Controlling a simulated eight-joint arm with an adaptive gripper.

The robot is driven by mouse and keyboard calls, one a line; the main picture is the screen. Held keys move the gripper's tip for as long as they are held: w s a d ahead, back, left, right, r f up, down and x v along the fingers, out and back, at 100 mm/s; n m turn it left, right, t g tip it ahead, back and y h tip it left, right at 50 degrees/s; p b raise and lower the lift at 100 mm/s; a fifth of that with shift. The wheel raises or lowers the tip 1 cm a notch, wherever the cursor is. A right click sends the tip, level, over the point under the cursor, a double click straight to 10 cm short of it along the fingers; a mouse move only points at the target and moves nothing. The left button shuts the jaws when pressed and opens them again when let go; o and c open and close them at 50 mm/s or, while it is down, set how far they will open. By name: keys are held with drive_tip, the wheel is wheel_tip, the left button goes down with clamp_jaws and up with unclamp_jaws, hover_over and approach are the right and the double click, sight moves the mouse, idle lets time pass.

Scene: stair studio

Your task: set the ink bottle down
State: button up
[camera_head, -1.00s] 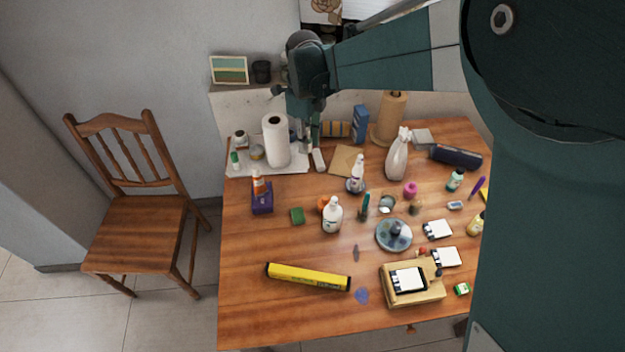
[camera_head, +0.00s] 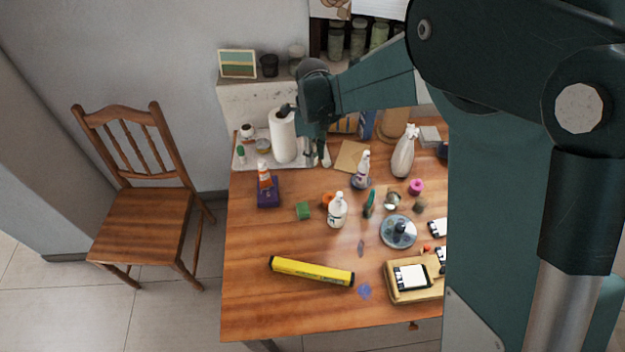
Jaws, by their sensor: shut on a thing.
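My gripper (camera_head: 311,154) points down at the back left of the table, over the front right part of the white mat (camera_head: 246,165), just right of the paper towel roll (camera_head: 284,138). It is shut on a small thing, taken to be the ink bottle. The fingers and my dark wrist largely hide that thing, so its shape and tilt cannot be made out. I cannot tell whether it touches the mat or hangs just above it.
A white tube (camera_head: 326,157) lies close right of my gripper. Small jars and a green-capped bottle (camera_head: 241,154) stand left on the mat. The table's front left (camera_head: 245,300) is clear.

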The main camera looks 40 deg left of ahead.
drive_tip(key=b, duration=0.1)
hover_over(313, 181)
drive_tip(key=shift+f, duration=3.05)
drive_tip(key=shift+f+b, duration=0.35)
drive_tip(key=shift+f, duration=1.55)
drive_tip(key=shift+f, duration=0.2)
drive_tip(key=o, duration=0.9)
drive_tip(key=shift+r, duration=0.2)
wheel_tip(313, 181, up, 12)
drive_tip(key=shift+s+r+p, duration=0.1)
drive_tip(key=shift+p, duration=0.85)
